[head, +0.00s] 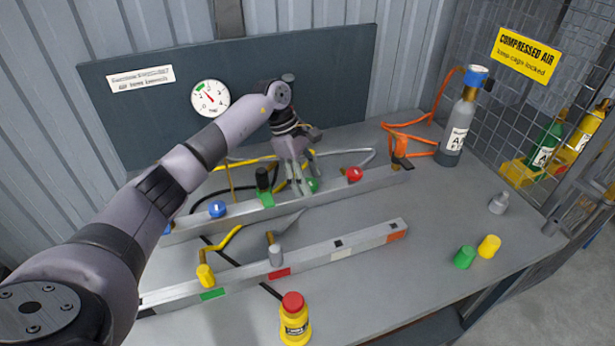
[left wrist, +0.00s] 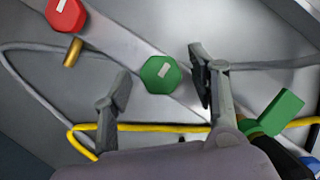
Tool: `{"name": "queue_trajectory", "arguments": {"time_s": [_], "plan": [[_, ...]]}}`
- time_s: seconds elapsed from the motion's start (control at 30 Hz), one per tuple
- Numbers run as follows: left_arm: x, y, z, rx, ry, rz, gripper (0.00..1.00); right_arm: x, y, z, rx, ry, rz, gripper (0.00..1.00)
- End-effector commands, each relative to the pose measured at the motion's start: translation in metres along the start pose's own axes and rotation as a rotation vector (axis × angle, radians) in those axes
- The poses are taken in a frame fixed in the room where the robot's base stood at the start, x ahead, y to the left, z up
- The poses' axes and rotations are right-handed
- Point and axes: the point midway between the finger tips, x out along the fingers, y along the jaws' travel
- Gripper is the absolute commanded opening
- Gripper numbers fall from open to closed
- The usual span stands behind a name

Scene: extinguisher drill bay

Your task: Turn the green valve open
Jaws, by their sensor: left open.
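The green valve (left wrist: 161,74) is a hexagonal knob with a white mark on its top, on a metal rail. In the left wrist view it lies between the two spread fingers of my left gripper (left wrist: 160,82), with a gap on each side. In the head view the green valve (head: 313,185) is partly hidden behind the fingers of my left gripper (head: 300,188), which point down at the rail. My left gripper is open and holds nothing. My right gripper is not in view.
A red valve (head: 354,174) and a blue valve (head: 217,208) sit on the same rail (head: 385,178). A green-bodied black connector (head: 264,190) stands close left of the gripper. A grey cylinder (head: 457,127) stands at the back right.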

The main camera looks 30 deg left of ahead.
Motion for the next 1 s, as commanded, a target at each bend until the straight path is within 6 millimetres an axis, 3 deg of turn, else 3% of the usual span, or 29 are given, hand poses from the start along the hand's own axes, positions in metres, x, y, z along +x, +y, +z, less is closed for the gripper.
{"name": "queue_trajectory", "arguments": {"time_s": [0.73,1.0], "plan": [[-0.0006,0.0000,-0.0002,-0.001,0.000,0.000,0.07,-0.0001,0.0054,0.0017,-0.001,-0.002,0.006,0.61],[-0.0008,-0.0001,-0.0008,-0.021,0.001,0.009,0.06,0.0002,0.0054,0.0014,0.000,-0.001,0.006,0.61]]}}
